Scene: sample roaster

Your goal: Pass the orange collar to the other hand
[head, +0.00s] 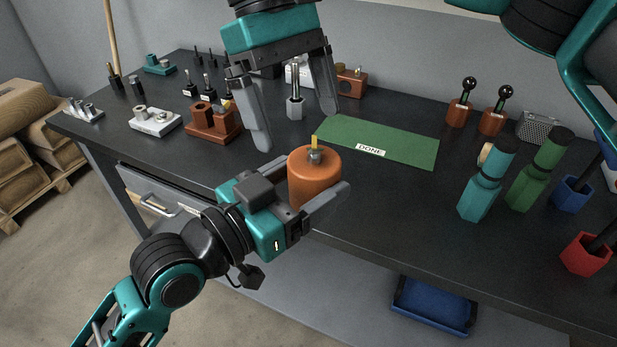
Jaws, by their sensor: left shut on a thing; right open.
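The orange collar (313,180) is a short upright cylinder with a metal stud and a yellow tip on top. My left gripper (322,203) is shut on it from the left and holds it in front of the bench's near edge. My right gripper (298,125) hangs above and behind the collar with its two fingers spread wide and pointing down. It is open and empty, apart from the collar. The collar's lower part is hidden by the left gripper.
A green mat (400,143) labelled DONE lies on the dark bench (390,205). Teal (482,190) and green (535,178) bottle-like items and red (586,254) and blue (572,194) holders stand at the right. Wooden and metal fixtures, including a brown block (211,124), stand at the left.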

